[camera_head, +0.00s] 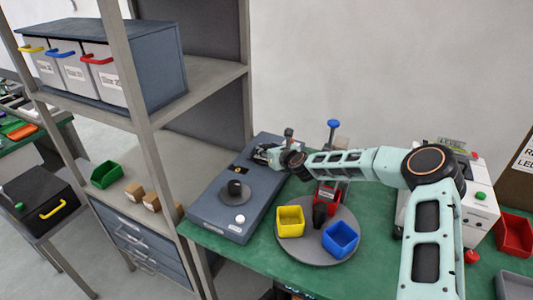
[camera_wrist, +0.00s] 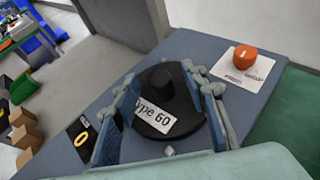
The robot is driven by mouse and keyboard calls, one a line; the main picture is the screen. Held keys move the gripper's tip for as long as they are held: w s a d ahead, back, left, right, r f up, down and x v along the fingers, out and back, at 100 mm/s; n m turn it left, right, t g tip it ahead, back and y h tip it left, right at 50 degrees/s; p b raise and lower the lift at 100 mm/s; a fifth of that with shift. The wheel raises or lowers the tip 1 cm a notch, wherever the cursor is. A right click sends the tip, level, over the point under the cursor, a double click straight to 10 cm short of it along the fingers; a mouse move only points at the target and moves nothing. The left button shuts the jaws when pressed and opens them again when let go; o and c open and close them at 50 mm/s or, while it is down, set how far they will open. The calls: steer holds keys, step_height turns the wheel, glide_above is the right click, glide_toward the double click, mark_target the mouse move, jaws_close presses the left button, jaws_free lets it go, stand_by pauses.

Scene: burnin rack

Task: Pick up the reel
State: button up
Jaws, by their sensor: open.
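The reel (camera_wrist: 185,97) is a dark round disc with a raised black hub and a white label reading "Type 60". In the head view the reel (camera_head: 238,190) lies flat on top of a blue-grey unit (camera_head: 211,207). My gripper (camera_head: 262,155) is over the far right part of that unit, beyond the reel. In the wrist view my gripper (camera_wrist: 165,98) is open, its two blue-padded fingers on either side of the reel in the picture. I cannot tell the height gap, and no contact is clear.
A round grey tray (camera_head: 290,247) holds yellow (camera_head: 290,221) and blue (camera_head: 340,239) bins. A metal shelf post (camera_head: 150,130) stands left.

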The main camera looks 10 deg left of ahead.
steer(key=shift+w+a+f, duration=0.3)
steer(key=shift+w, duration=0.25)
jaws_close()
steer(key=shift+r, duration=0.1)
